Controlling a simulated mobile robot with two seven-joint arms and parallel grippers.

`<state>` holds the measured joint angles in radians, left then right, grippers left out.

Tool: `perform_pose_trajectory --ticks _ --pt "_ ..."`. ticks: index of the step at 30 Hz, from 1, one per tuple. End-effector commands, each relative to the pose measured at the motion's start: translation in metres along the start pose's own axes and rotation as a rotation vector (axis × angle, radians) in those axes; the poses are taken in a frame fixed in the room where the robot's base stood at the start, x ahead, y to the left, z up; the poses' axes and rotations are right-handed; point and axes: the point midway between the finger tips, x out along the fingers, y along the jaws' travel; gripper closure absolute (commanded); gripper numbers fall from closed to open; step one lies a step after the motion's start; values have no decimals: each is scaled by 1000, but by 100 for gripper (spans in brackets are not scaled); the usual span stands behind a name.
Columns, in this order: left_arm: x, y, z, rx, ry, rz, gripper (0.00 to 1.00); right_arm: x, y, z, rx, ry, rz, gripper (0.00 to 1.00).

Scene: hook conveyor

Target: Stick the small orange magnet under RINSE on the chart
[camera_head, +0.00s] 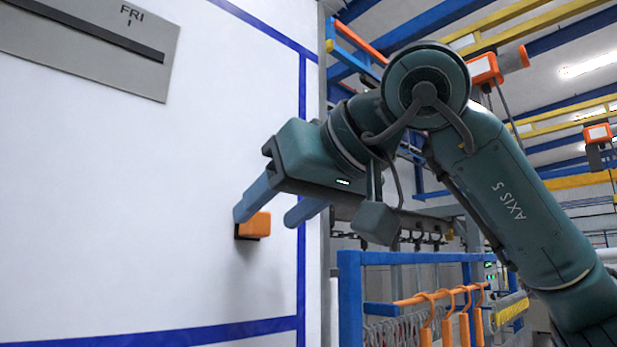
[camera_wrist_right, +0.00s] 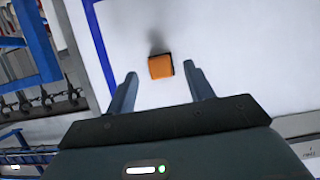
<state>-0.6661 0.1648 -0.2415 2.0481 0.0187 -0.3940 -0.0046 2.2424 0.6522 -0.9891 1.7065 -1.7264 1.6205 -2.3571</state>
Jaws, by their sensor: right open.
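The small orange magnet (camera_head: 254,225) is on the white chart (camera_head: 150,230), inside a cell bounded by blue lines. In the right wrist view the magnet (camera_wrist_right: 160,66) sits between and slightly beyond my two fingertips. My right gripper (camera_head: 270,217) is open, with a finger on each side of the magnet; a gap shows on both sides in the wrist view (camera_wrist_right: 159,72). In the head view the near finger partly overlaps the magnet's left edge. The word RINSE is not readable in either view. My left gripper is out of view.
Right of the chart's edge stand a blue rack (camera_head: 350,290) and several orange hangers (camera_head: 445,325). The chart surface around the magnet is clear.

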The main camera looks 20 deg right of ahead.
Motion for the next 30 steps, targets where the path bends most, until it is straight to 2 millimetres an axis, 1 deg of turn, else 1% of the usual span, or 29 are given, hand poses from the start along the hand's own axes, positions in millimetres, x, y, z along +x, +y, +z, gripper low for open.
perform_pose_trajectory --ticks 1,3,6,15,17,30 --pt "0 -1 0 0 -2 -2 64 6 0 0 0 -2 0 47" --pt "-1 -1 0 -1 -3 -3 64 12 0 0 0 -2 -1 47" --pt "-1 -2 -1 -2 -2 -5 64 17 0 0 0 -1 -1 47" --pt "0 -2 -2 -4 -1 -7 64 19 0 0 0 0 0 47" --pt "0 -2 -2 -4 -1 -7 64 19 0 0 0 0 0 51" --pt "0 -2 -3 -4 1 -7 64 19 0 0 0 0 -1 87"
